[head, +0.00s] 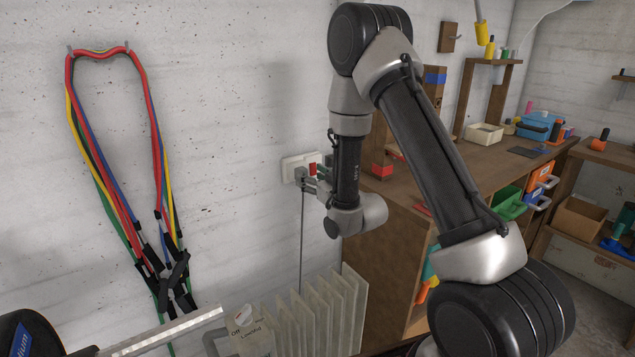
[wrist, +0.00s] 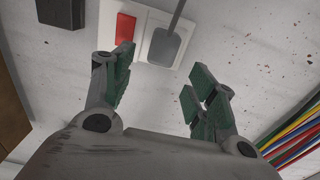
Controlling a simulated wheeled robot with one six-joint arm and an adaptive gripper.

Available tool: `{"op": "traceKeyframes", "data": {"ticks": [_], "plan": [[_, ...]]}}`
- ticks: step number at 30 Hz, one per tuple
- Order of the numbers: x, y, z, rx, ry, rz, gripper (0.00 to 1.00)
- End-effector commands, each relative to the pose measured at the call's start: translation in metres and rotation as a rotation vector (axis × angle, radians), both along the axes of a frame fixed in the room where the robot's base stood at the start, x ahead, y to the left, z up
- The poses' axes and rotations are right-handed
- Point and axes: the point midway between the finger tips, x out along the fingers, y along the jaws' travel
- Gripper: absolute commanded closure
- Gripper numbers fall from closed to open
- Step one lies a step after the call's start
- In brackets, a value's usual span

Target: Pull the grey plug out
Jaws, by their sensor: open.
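The grey plug (head: 300,175) sits in a white socket plate (head: 288,168) on the wall, and its grey cable (head: 302,235) hangs down. The wrist view shows the plug (wrist: 164,47) against the plate (wrist: 145,50), with its cable running to the picture's top. A red switch (wrist: 127,28) is beside it on the plate. My gripper (wrist: 160,78) is open and empty. Its green-padded fingers stand on either side below the plug in the picture, apart from it. In the head view my gripper (head: 314,187) is just right of the plug, and its fingers are partly unclear.
A white radiator (head: 318,315) stands below the socket. A wooden workbench (head: 465,185) with containers is to the right. Coloured straps (head: 120,160) hang on the wall at left. A dark box (wrist: 62,12) is on the wall near the plate. The wall around the plug is otherwise bare.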

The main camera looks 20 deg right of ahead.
Motion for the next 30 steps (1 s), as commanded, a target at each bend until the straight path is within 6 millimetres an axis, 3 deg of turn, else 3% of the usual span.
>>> {"op": "traceKeyframes", "data": {"ticks": [8,18,20,27,28,29,30], "plan": [[0.035,0.011,0.0,-0.001,0.0,0.0,0.43],[0.041,0.013,0.0,0.0,0.001,-0.001,0.43],[0.041,0.013,0.0,0.0,0.001,-0.001,0.5],[0.041,0.013,0.0,0.0,0.001,-0.001,0.92],[0.041,0.013,0.0,0.0,0.001,-0.001,0.92],[0.041,0.013,0.0,0.0,0.001,-0.001,0.72],[0.041,0.013,0.0,-0.001,0.002,-0.001,0.8]]}}
